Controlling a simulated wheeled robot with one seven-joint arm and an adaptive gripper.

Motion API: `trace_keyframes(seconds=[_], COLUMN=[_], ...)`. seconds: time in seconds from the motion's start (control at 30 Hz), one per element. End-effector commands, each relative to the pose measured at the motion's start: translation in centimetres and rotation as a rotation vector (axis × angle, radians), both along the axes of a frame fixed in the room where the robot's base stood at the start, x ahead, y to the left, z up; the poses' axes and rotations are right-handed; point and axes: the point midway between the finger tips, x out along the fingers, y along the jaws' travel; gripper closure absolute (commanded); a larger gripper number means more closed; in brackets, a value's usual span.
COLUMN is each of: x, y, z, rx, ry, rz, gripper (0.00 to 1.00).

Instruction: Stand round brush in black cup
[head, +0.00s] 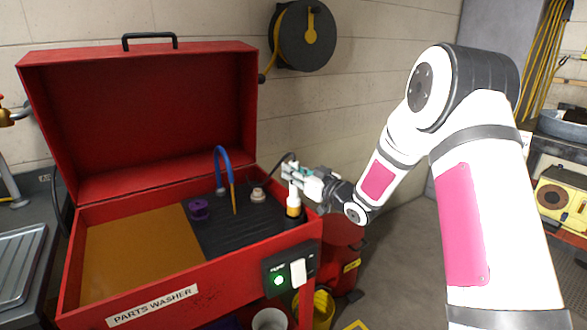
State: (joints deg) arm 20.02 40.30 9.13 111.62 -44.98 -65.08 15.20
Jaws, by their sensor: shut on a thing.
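My gripper (291,174) is above the right end of the red parts washer and is shut. A small upright thing, white above with an amber band (293,211), hangs directly below the fingertips. It looks like the round brush, but it is too small to be sure. Something dark lies just under its lower end. I cannot tell whether this is the black cup or the washer's dark surface, nor whether the two touch.
The parts washer's lid (150,120) stands open. Its dark ribbed tray (235,240) holds a purple part (198,210) and a beige round part (258,195). A blue hose (218,155) with an orange tip arches over the tray. The tan left area (135,250) is clear.

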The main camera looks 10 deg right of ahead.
Motion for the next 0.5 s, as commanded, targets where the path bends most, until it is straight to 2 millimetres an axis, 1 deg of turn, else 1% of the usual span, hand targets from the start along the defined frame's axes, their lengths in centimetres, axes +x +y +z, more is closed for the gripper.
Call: trace_keyframes(seconds=[0.03,0.3,0.5], x=[0.1,0.1,0.0], y=[0.0,0.0,0.0], z=[-0.5,-2.5,-3.5], rx=[0.001,0.000,0.001], ry=[0.000,0.001,0.000], rz=[0.000,-0.001,0.000], gripper=[1.00,1.00,1.00])
